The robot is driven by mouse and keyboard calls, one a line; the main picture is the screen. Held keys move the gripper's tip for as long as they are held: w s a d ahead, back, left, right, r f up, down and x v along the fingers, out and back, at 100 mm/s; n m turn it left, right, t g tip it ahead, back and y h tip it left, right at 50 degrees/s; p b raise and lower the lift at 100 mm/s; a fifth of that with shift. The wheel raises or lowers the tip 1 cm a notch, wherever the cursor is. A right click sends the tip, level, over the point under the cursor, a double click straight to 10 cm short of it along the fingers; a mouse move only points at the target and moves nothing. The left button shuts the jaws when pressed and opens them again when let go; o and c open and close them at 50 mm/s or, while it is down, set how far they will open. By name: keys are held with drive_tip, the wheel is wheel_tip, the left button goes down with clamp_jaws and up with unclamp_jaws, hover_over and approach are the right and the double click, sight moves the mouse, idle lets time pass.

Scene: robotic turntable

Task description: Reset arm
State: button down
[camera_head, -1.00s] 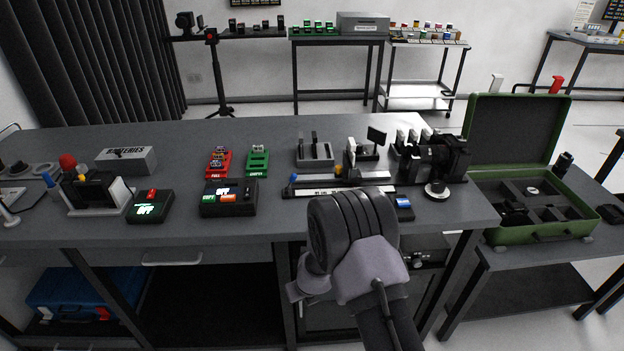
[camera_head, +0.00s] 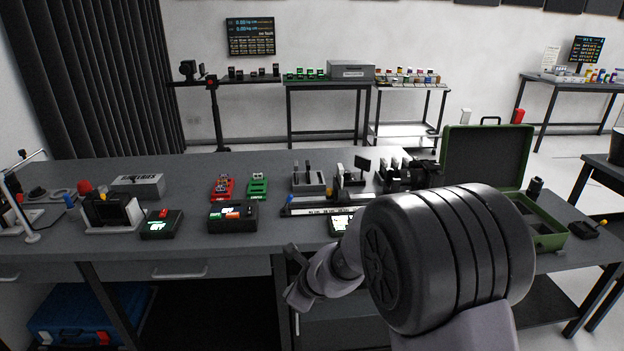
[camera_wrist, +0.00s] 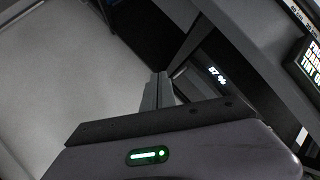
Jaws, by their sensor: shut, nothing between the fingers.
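My gripper shows in the wrist view (camera_wrist: 157,92), its two grey fingers shut together with nothing between them. In the head view my arm is folded in front of the table's front edge, right of centre. Its wrist end and my gripper (camera_head: 297,298) hang at or below the tabletop's front edge, and the fingers are hard to make out there. The large dark arm joint hides part of the table's right end and of the green case.
The grey workbench (camera_head: 60,245) holds a red tray (camera_head: 221,187), a green tray (camera_head: 257,187), a batteries box (camera_head: 138,186), dark control boxes (camera_head: 233,215) and a camera (camera_head: 422,175). An open green case (camera_head: 487,160) stands at right. A blue case (camera_head: 85,315) sits below.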

drive_tip(key=s+d+r+n+y, duration=0.15)
drive_tip(key=s+r+n, duration=0.5)
drive_tip(key=r, duration=0.65)
drive_tip(key=s+d+r+n+h, duration=0.2)
drive_tip(key=s+d+n, duration=0.4)
drive_tip(key=s, duration=0.6)
drive_tip(key=s+d+r+n+h, duration=0.2)
drive_tip(key=s+d+n, duration=0.3)
drive_tip(key=s, duration=0.6)
drive_tip(key=d+r, duration=0.1)
drive_tip(key=d, duration=0.1)
drive_tip(key=shift+s+d+n, duration=0.3)
drive_tip(key=shift+s+n, duration=0.05)
drive_tip(key=shift+r, duration=0.1)
